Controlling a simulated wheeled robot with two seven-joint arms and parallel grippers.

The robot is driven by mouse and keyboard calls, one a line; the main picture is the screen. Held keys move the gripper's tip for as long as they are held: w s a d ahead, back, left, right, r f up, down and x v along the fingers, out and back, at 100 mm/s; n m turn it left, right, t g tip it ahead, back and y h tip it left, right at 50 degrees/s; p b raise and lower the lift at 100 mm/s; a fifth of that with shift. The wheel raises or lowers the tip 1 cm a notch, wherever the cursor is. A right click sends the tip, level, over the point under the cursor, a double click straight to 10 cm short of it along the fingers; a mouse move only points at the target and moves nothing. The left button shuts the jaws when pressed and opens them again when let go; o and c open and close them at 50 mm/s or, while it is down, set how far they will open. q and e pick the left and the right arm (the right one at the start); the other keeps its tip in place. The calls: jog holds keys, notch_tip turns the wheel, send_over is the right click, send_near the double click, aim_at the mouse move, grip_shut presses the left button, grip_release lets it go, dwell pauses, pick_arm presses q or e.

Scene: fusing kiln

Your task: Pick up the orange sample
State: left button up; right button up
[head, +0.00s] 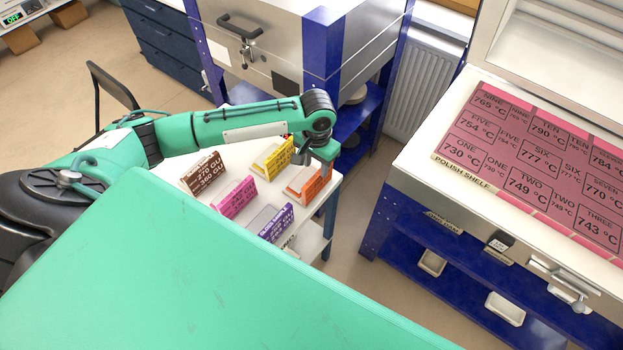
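The orange sample (303,184) stands at the right corner of a small white table, in the head view. It is a plate with printed lettering. My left arm reaches in from the left over the table, and its wrist bends down at the sample. My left gripper (326,166) is at the sample's upper right edge. Its fingertips are too small and hidden to show whether they are open or shut, or whether they touch the sample. My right gripper is not in view.
Yellow (278,158), brown (203,174), pink (238,198) and purple (276,222) samples stand close by on the white table (322,192). A steel kiln with blue posts (285,40) is behind. An open kiln with a pink numbered shelf (540,160) is at right.

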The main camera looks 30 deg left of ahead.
aim_at(318, 174)
pick_arm(q)
jog(key=f+p, duration=0.1)
jog(key=f, duration=0.3)
jog(key=shift+w+d+f+p, duration=0.1)
jog(key=shift+d+p, duration=0.1)
jog(key=shift+p, duration=0.2)
jog(key=shift+f, duration=0.6)
grip_shut()
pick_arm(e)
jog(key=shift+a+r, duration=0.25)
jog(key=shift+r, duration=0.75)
